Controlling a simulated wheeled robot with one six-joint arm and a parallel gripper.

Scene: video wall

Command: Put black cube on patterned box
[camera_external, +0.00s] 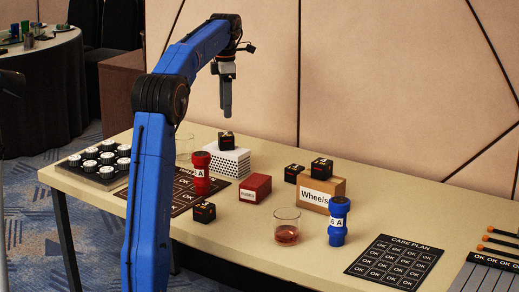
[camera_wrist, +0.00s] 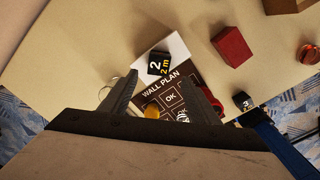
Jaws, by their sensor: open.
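A black cube (camera_external: 226,139) sits on top of the white patterned box (camera_external: 233,165), which has dark dots on its side. In the wrist view this cube (camera_wrist: 158,63), marked 2, rests on the white top of the box (camera_wrist: 180,47). My gripper (camera_external: 226,114) hangs pointing down just above that cube, apart from it. In the wrist view my gripper (camera_wrist: 165,80) has its fingers spread, with nothing between them. Other black cubes are one on the Wheels box (camera_external: 321,168), one behind it (camera_external: 294,173) and one at the table front (camera_external: 203,212).
A red cylinder (camera_external: 200,173) stands on the dark plan sheet (camera_external: 184,199). A red box (camera_external: 256,188), the cardboard Wheels box (camera_external: 336,190), a glass (camera_external: 286,231) and a blue cylinder (camera_external: 338,221) stand to the right. A clear glass (camera_external: 184,147) is left of the patterned box.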

